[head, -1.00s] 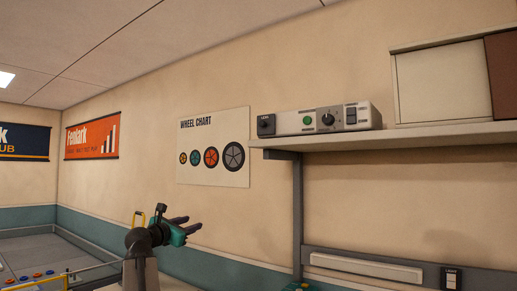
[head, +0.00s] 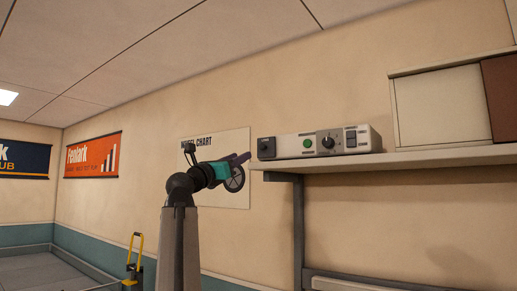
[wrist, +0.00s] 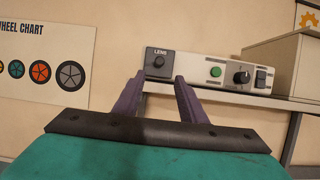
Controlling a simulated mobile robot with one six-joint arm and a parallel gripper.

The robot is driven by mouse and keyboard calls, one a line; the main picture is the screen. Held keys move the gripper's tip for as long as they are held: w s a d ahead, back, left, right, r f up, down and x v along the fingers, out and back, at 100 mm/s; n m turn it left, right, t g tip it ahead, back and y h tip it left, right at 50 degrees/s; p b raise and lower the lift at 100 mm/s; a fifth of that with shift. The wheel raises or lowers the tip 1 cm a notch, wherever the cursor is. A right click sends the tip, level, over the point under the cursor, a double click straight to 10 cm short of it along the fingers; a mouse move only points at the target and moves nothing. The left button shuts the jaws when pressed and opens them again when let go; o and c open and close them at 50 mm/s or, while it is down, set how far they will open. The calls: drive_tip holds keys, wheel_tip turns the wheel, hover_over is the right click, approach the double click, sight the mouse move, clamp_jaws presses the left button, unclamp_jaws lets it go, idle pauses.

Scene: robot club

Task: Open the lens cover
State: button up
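The lens cover (wrist: 159,62) is a dark square plate with a small knob, under the label "LENS", at the left end of a pale control box (head: 310,144). It also shows in the head view (head: 266,148), and it looks closed. The box stands on a wall shelf and carries a green button (head: 307,143), a rotary knob (head: 327,142) and a dark switch (head: 351,137). My gripper (wrist: 160,90) is open and empty, its two purple fingers apart. In the wrist view the lens cover lies ahead, beyond the fingertips. In the head view my gripper (head: 245,165) is left of the box.
The shelf (head: 430,156) runs under the box, with its bracket (head: 298,225) below. A cream and brown cabinet (head: 440,108) stands right of the box. The wheel chart (head: 240,193) hangs on the wall behind my arm.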

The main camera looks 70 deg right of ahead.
sight(261, 146)
drive_tip(key=p+x, duration=0.3)
drive_tip(key=x, duration=1)
drive_tip(key=shift+s+d+r, duration=0.1)
drive_tip(key=shift+d, duration=0.3)
clamp_jaws()
